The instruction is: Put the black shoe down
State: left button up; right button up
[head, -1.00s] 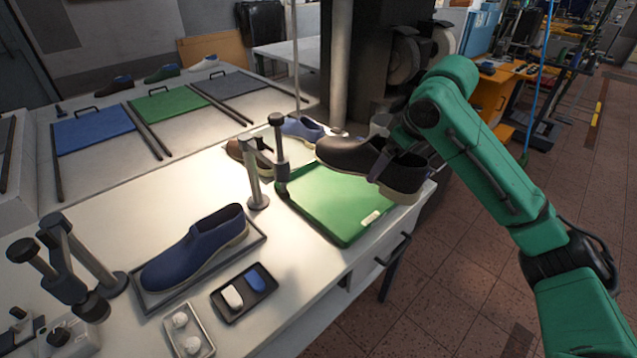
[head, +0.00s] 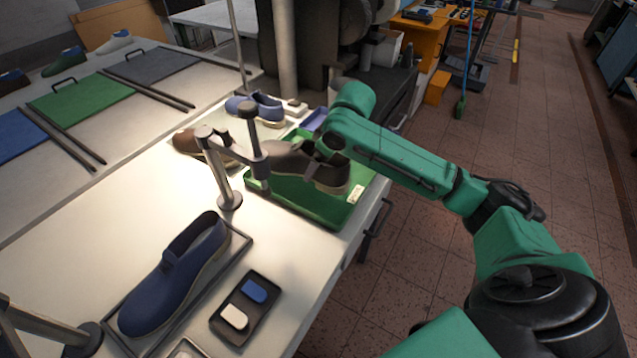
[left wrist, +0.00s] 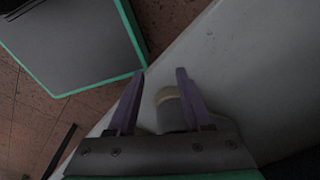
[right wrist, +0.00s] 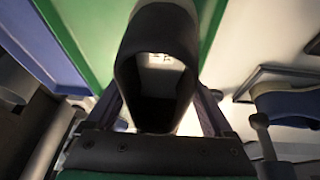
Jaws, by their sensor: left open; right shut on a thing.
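The black shoe (head: 290,160), dark brown-black with a pale sole, is low over the green tray (head: 310,208) in the head view. It lies roughly level, toe to the left. I cannot tell whether its sole touches the tray. My right gripper (head: 318,152) is shut on the shoe near its heel. In the right wrist view the shoe's opening (right wrist: 158,75) sits between the fingers, with green surface beside it. My left gripper (left wrist: 160,75) shows only in its wrist view, open above a pale surface, with a blurred rounded thing (left wrist: 170,105) between its fingers.
A grey post stand (head: 230,198) is close to the shoe's toe. A brown shoe (head: 190,143) and a blue shoe (head: 258,106) are behind. A large blue shoe (head: 175,278) lies on a front tray beside a small dark tray (head: 262,308). White tabletop between is clear.

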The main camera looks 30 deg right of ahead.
jog(key=f, duration=0.6)
jog(key=shift+s+f, duration=0.2)
jog(key=shift+f, duration=0.2)
jog(key=shift+w+f, duration=0.1)
jog(key=shift+f, duration=0.2)
jog(key=o, duration=1.6)
jog(key=shift+d, duration=0.1)
jog(key=v, duration=1.2)
jog(key=shift+r, duration=0.1)
